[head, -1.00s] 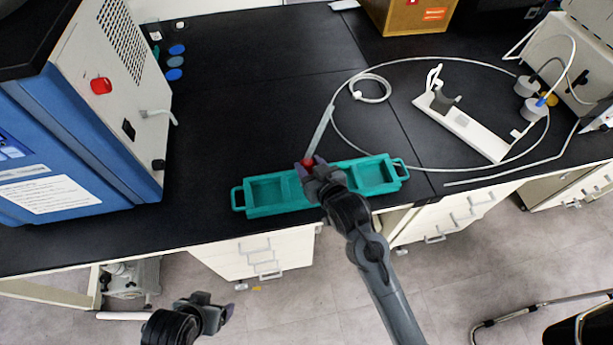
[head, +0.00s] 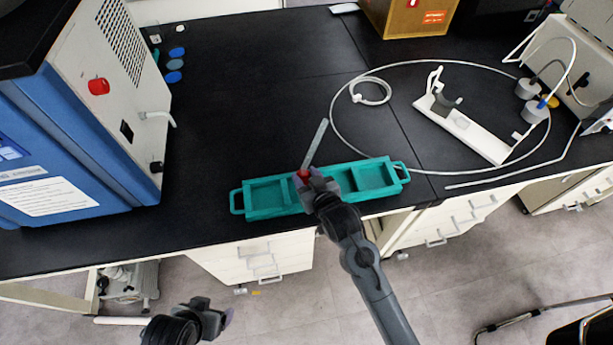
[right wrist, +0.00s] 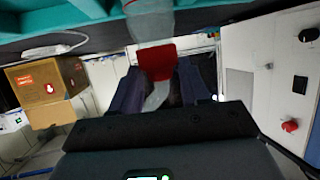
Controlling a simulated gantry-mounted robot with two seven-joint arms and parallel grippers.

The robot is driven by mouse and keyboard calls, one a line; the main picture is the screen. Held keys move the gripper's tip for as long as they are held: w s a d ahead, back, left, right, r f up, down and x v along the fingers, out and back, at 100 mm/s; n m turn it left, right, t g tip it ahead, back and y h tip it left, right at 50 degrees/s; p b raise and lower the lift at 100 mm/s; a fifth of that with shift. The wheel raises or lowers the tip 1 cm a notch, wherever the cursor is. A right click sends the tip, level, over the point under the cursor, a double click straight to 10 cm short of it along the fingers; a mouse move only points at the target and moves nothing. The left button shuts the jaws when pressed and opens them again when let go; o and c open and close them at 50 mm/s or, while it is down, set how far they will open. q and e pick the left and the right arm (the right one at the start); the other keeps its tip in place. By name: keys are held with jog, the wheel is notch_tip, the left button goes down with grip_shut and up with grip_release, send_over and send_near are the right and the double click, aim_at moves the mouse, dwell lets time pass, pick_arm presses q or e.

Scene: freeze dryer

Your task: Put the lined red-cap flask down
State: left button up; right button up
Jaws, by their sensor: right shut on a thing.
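My right gripper (head: 308,182) is shut on the lined red-cap flask, over the middle of the teal tray (head: 240,200).
A blue and white machine (head: 110,140) stands at the left. A white stand (head: 465,132) and a loop of white tubing (head: 335,110) lie at the right. A cardboard box (head: 408,18) is at the back. The black bench behind the tray is mostly clear.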

jog(key=o, duration=1.1)
jog(key=shift+r, duration=0.15)
jog(key=p+v, duration=0.2)
jog(key=v, duration=1)
jog(key=s+d+f+m+g+h, duration=0.1)
jog(key=s+d+f+g, duration=0.1)
jog(key=s+d, duration=0.3)
jog(key=s+d+f+m+g+h, duration=0.1)
jog(key=s+d+f+g+h, duration=0.1)
jog(key=s+d, duration=0.4)
jog(key=s+d+f+g+h, duration=0.2)
jog(key=s+d+f+g, duration=0.2)
jog(key=s, duration=0.7)
jog(key=shift+s+d+f+m+g, duration=0.1)
jog(key=shift+d+m+g, duration=0.1)
jog(key=shift+d, duration=0.2)
jog(key=shift+d+f+m+g, duration=0.15)
jog(key=shift+d+m+g, duration=0.05)
jog(key=shift+d, duration=0.15)
